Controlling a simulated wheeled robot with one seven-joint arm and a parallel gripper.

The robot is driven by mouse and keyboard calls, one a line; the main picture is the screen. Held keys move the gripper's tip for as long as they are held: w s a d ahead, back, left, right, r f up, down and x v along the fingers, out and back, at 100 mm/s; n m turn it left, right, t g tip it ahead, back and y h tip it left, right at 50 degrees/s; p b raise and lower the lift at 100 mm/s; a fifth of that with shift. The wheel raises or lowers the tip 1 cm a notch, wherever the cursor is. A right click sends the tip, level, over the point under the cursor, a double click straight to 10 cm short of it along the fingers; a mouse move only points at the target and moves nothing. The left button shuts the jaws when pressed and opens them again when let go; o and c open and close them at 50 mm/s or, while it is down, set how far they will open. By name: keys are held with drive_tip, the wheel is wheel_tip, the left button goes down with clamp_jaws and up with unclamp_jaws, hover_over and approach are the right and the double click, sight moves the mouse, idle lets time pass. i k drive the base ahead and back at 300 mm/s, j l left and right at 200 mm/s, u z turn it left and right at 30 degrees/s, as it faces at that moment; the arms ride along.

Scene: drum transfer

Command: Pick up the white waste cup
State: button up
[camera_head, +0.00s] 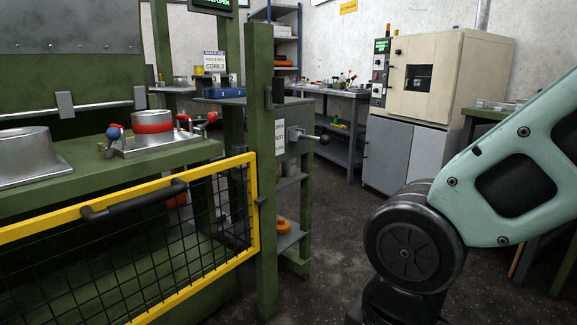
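I cannot make out a white waste cup in the head view. My gripper is out of the picture. Only links of my own arm show, at the right side, and they hide part of the floor and the area behind them.
A yellow-framed mesh gate (150,245) with a black handle and a green post (262,170) stand close at left. Behind it, a green bench (95,175) bears a red-banded metal drum (152,128). A beige oven cabinet (440,75) stands at the back. Dark floor (335,225) is clear in the middle.

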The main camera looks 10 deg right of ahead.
sight(288, 167)
drive_tip(key=i+l+u, duration=0.1)
drive_tip(key=u, duration=0.3)
drive_tip(key=i+l+u, duration=0.1)
drive_tip(key=u, duration=0.3)
drive_tip(key=l+u, duration=0.25)
drive_tip(key=u, duration=0.15)
drive_tip(key=i+l+u, duration=0.1)
drive_tip(key=l, duration=0.3)
drive_tip(key=i+l+u, duration=0.1)
drive_tip(key=l, duration=0.3)
drive_tip(key=i+l, duration=0.1)
drive_tip(key=l, duration=0.35)
drive_tip(key=i+l+u, duration=0.15)
drive_tip(key=l, duration=0.25)
drive_tip(key=k, duration=0.05)
